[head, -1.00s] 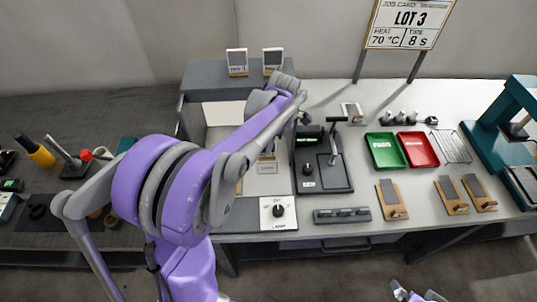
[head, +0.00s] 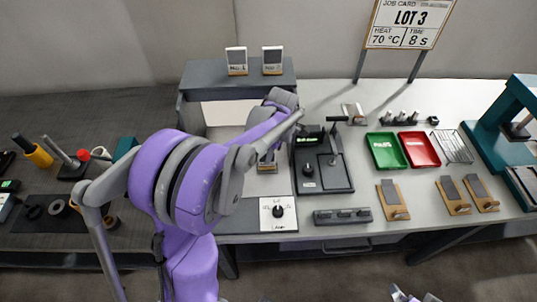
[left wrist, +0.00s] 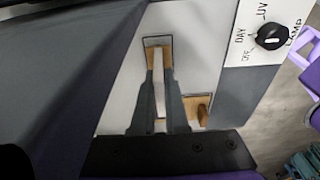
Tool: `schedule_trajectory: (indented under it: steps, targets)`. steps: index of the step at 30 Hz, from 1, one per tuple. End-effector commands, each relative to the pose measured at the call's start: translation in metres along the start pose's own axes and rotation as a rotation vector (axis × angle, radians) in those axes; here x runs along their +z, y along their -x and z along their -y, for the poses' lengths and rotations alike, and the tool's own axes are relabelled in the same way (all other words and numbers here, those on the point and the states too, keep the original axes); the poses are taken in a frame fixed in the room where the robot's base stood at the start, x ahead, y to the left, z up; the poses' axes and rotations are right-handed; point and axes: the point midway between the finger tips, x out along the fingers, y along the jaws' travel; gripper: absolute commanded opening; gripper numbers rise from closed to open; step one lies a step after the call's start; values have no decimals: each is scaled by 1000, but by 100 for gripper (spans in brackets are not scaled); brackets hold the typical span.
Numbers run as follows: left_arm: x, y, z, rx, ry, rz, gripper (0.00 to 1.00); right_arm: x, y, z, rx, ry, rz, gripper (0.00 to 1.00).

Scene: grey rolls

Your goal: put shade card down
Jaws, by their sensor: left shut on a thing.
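My left gripper (left wrist: 159,74) is shut on the shade card (left wrist: 158,88), whose pale edge shows as a thin strip between the fingers in the left wrist view. The card's wooden foot (left wrist: 155,60) is at the fingertips, over or on a dark outlined rectangle on the pale booth floor; I cannot tell whether it touches. In the head view the wooden foot (head: 267,166) shows low in the booth, and my left arm hides much of the gripper. My right gripper is not clearly seen.
The lamp knob (head: 278,211) is at the booth's front. Two cards stand on the booth top (head: 212,72). A black device (head: 322,170), green tray (head: 386,151) and red tray (head: 419,149) are to the right.

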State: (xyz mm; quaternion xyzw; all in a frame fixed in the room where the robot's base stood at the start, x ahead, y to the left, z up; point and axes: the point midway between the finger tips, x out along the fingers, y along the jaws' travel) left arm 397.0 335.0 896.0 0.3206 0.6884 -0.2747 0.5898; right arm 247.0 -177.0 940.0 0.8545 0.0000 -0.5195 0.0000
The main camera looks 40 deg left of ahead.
Motion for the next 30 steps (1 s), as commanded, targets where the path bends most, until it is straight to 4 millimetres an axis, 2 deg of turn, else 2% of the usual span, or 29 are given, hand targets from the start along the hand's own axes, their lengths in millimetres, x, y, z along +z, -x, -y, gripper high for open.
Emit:
schedule_trajectory:
  steps: [3, 4, 8, 9, 17, 20, 22, 25, 30]
  targets:
    - [0, -1, 0, 0, 0, 0, 0, 1, -1, 0, 0, 0, 1, 100]
    - [0, -1, 0, 0, 0, 0, 15, 1, -1, 0, 0, 0, 0, 100]
    - [0, 0, 0, 0, 0, 0, 39, 0, 0, 0, 0, 0, 0, 100]
    - [0, 0, 0, 0, 0, 0, 42, 0, 0, 0, 0, 0, 0, 100]
    - [0, 0, 0, 0, 0, 0, 42, 0, 0, 0, 0, 0, 0, 100]
    - [0, 7, -1, 1, 0, 1, 42, -5, 5, 0, 0, 0, -4, 100]
    - [-2, 18, -2, 3, 1, 3, 42, -12, 11, 0, 0, 0, -11, 100]
    - [-1, 34, 0, 2, -1, 1, 42, -11, 10, 0, 0, 0, -10, 100]
    - [-1, 73, 0, 1, -1, 1, 42, -14, 12, 0, 0, 0, -12, 100]
